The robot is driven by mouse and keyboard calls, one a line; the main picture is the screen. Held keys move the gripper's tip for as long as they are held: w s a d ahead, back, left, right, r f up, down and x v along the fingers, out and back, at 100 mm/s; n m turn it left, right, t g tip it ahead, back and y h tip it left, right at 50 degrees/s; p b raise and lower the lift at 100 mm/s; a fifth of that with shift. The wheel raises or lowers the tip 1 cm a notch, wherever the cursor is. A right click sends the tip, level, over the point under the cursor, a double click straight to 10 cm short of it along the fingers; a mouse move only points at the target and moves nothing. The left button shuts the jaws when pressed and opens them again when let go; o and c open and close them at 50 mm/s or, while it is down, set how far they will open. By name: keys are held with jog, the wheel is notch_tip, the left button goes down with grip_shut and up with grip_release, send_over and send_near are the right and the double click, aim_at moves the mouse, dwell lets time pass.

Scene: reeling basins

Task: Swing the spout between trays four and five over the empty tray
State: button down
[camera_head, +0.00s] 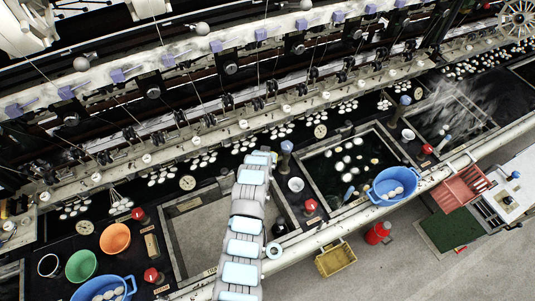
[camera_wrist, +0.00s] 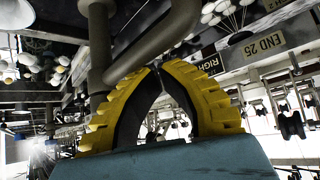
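My gripper (camera_head: 262,156) is at the upper end of my arm in the head view, between the empty tray (camera_head: 196,236) and the dark water-filled tray (camera_head: 332,159). In the wrist view, my gripper's yellow, black-lined fingers (camera_wrist: 157,70) arch together with their tips almost meeting, and nothing shows between them. A grey bent pipe (camera_wrist: 150,50), apparently the spout, runs diagonally just past the fingertips; contact cannot be told. In the head view a blue-capped post (camera_head: 286,147) stands right of my gripper; the spout itself is not clearly visible there. The empty tray has a bare grey floor, partly behind my arm.
A blue basin (camera_head: 391,184) sits at the water-filled tray's front right corner. A white cup (camera_head: 296,184) and red-topped object (camera_head: 311,206) stand between the trays. Orange (camera_head: 115,238) and green (camera_head: 81,265) bowls stand left. The reeling machinery runs along the back.

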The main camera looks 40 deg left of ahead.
jog(key=shift+f, duration=0.15)
dwell(0.3)
jog(key=w+a+b, duration=0.2)
jog(key=a+b, duration=0.1)
jog(key=b, duration=0.1)
jog(key=shift+s+d+r+b, duration=0.15)
jog(key=shift+s+d+r, duration=0.4)
jog(key=shift+d+r, duration=0.65)
jog(key=shift+s+d+r+b, duration=0.15)
jog(key=shift+s+d+r, duration=0.45)
jog(key=shift+r, duration=1.05)
jog(key=shift+s+d+r+b, duration=0.15)
jog(key=shift+s+d+r, duration=0.3)
jog(key=shift+d+r, duration=0.8)
jog(key=shift+a+r, duration=0.1)
jog(key=shift+a, duration=0.1)
